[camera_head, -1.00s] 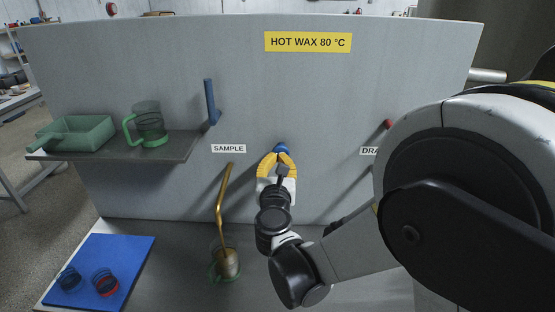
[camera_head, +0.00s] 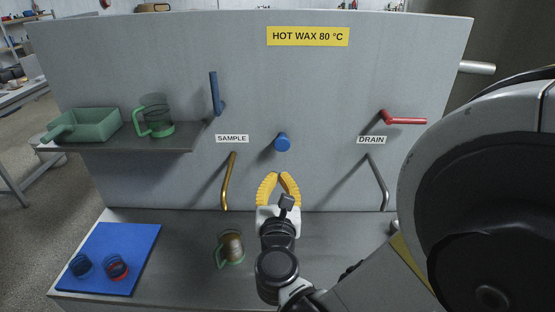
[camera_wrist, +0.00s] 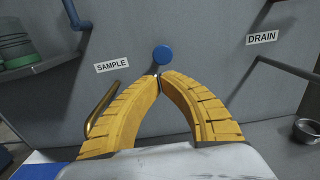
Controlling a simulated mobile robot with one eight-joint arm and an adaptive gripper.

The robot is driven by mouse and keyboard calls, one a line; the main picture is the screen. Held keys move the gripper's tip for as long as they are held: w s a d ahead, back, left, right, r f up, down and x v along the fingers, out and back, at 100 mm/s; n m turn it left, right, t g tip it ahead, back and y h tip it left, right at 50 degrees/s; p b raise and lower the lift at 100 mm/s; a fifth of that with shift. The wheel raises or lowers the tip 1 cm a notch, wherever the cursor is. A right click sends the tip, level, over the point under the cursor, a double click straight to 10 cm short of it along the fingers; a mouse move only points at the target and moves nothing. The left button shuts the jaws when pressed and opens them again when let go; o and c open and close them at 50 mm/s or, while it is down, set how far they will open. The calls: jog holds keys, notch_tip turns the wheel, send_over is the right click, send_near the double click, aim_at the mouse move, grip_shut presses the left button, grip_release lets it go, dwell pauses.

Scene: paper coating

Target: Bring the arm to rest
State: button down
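My gripper (camera_head: 278,175) is in front of the grey panel, below the blue knob (camera_head: 282,143) and apart from it. Its yellow fingers lean together and the tips almost meet, with nothing seen between them. The wrist view also shows the fingertips (camera_wrist: 162,75) close together, with the blue knob (camera_wrist: 162,55) beyond them. My arm comes in from the right and bends down to the counter's front. A green-handled glass mug (camera_head: 231,247) with brown contents stands on the counter, left of my gripper and below the brass spout (camera_head: 228,183).
The red drain lever (camera_head: 404,121) and grey drain pipe (camera_head: 378,184) are on the right. A blue lever (camera_head: 215,92) stands upright on the left. The shelf (camera_head: 170,146) bears a green tray (camera_head: 97,124) and a mug (camera_head: 156,116). A blue mat (camera_head: 130,245) holds two small jars.

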notch_tip(320, 180, up, 9)
jog(key=s+n+g+y, duration=0.15)
jog(key=n+y, duration=0.55)
jog(key=n, duration=1.1)
jog(key=s+d+f+n+g+h, duration=0.3)
jog(key=s+d+f+n, duration=0.3)
jog(key=s+d+n, duration=0.2)
jog(key=s+d+f+n+g+h, duration=0.3)
jog(key=s+d+f+n+g, duration=0.3)
jog(key=s+d+n, duration=0.3)
jog(key=shift+s+d+f+n, duration=0.3)
jog(key=shift+s+f+n, duration=0.2)
jog(key=shift+n, duration=0.2)
jog(key=shift+a+r+g, duration=0.1)
jog(key=shift+g, duration=0.15)
